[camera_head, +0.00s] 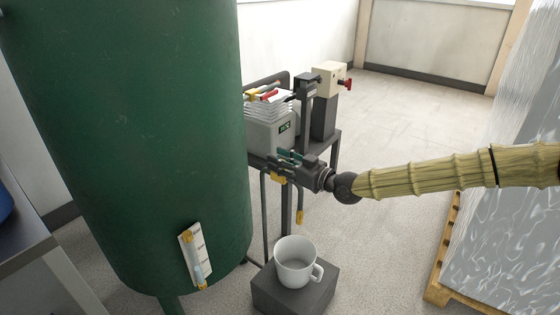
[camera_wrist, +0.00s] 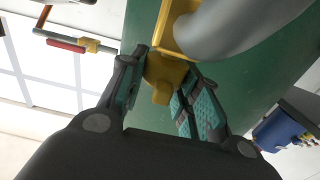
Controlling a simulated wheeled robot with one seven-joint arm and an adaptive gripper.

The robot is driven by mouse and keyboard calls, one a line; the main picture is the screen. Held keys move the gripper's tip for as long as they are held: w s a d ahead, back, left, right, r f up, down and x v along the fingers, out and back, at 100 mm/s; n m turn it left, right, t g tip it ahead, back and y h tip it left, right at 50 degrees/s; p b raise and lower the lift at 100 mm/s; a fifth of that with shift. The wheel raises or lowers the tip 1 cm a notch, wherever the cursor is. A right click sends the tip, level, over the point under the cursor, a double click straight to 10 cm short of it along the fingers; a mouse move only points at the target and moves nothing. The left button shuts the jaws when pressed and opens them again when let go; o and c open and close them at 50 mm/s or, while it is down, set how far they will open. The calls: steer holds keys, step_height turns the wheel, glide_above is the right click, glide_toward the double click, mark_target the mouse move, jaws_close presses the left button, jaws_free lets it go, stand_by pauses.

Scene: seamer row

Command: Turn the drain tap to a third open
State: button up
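The drain tap shows as a yellow body (camera_wrist: 164,78) in the wrist view, with a grey curved pipe at its upper right and the green tank (camera_wrist: 240,95) behind. In the head view its yellow part (camera_head: 278,178) shows just below my gripper (camera_head: 284,160). In the wrist view my gripper (camera_wrist: 166,62) has its teal-padded fingers spread, with the yellow part between or just beyond the tips. I see no clear contact on both sides. How far the tap is turned cannot be told. A white mug (camera_head: 296,262) stands upright below the yellow-tipped spout (camera_head: 299,217).
The mug rests on a dark block (camera_head: 296,291). The large green tank (camera_head: 140,130) fills the left. A bench (camera_head: 330,146) with a grey box (camera_head: 270,135) and other equipment stands behind my gripper. A wrapped pallet load (camera_head: 515,200) is at the right. Floor between is clear.

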steer(key=shift+c, duration=0.8)
steer(key=shift+r+m+t+h+p, duration=0.15)
steer(key=shift+m+t+h+p, duration=0.3)
steer(key=shift+p, duration=0.25)
steer(key=m+t+h+p, duration=0.4)
steer(key=shift+s+a+h+p, duration=0.1)
steer(key=shift+h+p, duration=0.25)
steer(key=m+t+h+p, duration=0.2)
steer(key=m+h, duration=0.1)
steer(key=h, duration=0.1)
steer(key=shift+m+t+h+p, duration=0.25)
steer(key=shift+m+h+p, duration=1.3)
steer(key=shift+h, duration=1.55)
steer(key=shift+m+h, duration=0.3)
steer(key=shift+m, duration=0.2)
